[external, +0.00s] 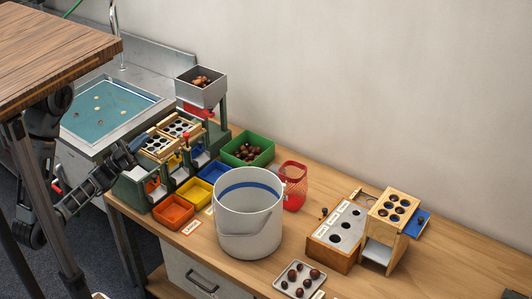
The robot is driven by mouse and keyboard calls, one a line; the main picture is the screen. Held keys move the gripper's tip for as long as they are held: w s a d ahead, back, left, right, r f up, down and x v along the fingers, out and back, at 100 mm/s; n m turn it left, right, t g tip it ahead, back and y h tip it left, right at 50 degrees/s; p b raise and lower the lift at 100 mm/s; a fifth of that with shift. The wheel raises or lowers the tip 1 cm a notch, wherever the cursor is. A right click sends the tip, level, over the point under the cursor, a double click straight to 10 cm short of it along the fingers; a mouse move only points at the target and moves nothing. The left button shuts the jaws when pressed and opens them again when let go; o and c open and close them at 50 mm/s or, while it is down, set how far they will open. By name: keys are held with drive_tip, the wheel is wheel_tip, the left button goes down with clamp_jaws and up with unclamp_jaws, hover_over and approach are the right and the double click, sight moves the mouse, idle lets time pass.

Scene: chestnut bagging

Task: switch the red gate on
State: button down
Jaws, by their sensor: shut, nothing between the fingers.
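A red part (199,110), which looks like the red gate, sits just under the grey hopper (201,92) on the green sorting machine (216,131). It is partly hidden by the hopper, and I cannot tell its switch position. A small red knob (186,135) stands lower on the machine, near the perforated trays (170,135). My gripper (137,144) is at the left side of the machine, beside the trays and apart from the red part. It is shut and empty. Its fingertips are small and hard to make out here.
Orange (173,222), blue and yellow bins stand before the machine. A green bin (266,145) of chestnuts, a white bucket (248,243) and a red mesh basket (293,205) are to the right. A wooden tabletop (45,65) hangs over my arm at left.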

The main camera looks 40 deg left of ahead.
sight(198, 109)
drive_tip(key=w+r+m+g+h+b, duration=0.2)
drive_tip(key=w+m+g+h, duration=0.4)
drive_tip(key=w+m+g, duration=0.9)
drive_tip(key=w+a+r+m+y+b, duration=0.1)
drive_tip(key=w+a+m+y+b, duration=0.1)
drive_tip(key=w+a+y, duration=0.6)
drive_tip(key=w+a, duration=0.1)
drive_tip(key=a, duration=0.4)
drive_tip(key=shift+r+m+y, duration=0.25)
drive_tip(key=shift+m+y, duration=0.05)
drive_tip(key=shift+d, duration=0.1)
drive_tip(key=r+p+x, duration=0.1)
drive_tip(key=p+x, duration=0.1)
drive_tip(key=x, duration=1.2)
drive_tip(key=shift+d, duration=0.2)
